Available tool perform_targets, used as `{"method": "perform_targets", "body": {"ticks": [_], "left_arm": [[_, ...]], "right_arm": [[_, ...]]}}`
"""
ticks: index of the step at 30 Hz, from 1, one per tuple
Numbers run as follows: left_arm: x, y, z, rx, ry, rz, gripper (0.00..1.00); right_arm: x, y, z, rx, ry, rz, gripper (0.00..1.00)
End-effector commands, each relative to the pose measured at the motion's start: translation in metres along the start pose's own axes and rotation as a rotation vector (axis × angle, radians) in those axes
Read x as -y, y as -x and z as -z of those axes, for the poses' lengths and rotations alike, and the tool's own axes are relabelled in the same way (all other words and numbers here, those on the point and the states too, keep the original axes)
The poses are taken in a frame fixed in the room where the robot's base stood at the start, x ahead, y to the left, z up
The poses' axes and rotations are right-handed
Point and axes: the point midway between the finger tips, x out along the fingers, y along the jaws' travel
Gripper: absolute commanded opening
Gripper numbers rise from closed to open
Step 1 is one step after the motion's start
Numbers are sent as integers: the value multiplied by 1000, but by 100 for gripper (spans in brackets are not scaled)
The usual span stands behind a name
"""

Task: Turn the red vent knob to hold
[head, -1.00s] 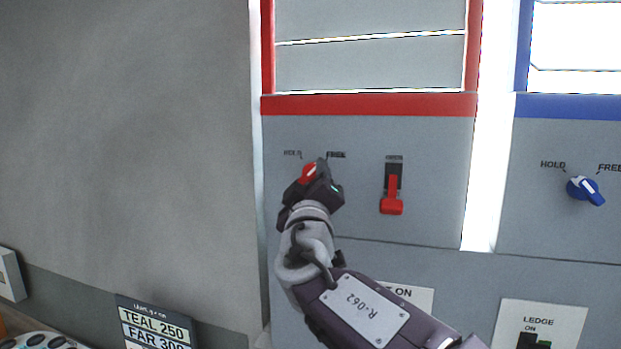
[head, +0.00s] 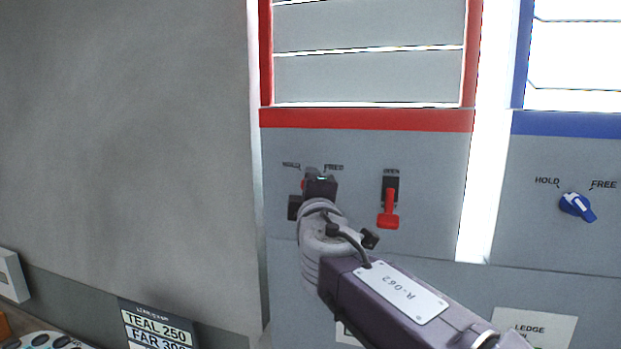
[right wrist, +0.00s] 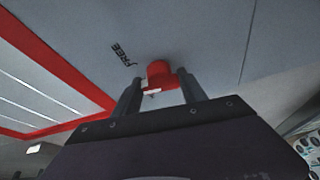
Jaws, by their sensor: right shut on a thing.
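The red vent knob (right wrist: 160,74) sits on the grey panel between the two fingers of my right gripper (right wrist: 160,88), which is shut on it. A pale mark shows on the knob's near edge, but I cannot tell where it points. In the head view the gripper (head: 317,185) covers nearly all of the knob; only a sliver of red shows at its left. The HOLD label (head: 291,166) and the FREE label (head: 334,168) stand above it. My left gripper is not in view.
A red lever (head: 388,208) under an OPEN label is close to the right of the gripper. A blue knob (head: 577,206) with its own HOLD and FREE labels is on the panel further right. A red-framed shutter (head: 366,118) is above. The grey wall at left is bare.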

Motion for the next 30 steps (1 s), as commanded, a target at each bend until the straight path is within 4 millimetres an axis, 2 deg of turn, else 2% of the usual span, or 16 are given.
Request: {"method": "perform_targets", "body": {"ticks": [1,12,18,30], "left_arm": [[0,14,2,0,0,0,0],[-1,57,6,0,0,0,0],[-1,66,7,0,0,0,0],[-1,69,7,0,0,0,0]], "right_arm": [[-12,0,1,0,37,9,9],[-12,0,2,1,361,144,9],[-10,0,2,0,526,213,9],[-8,-1,3,1,777,316,9]]}}
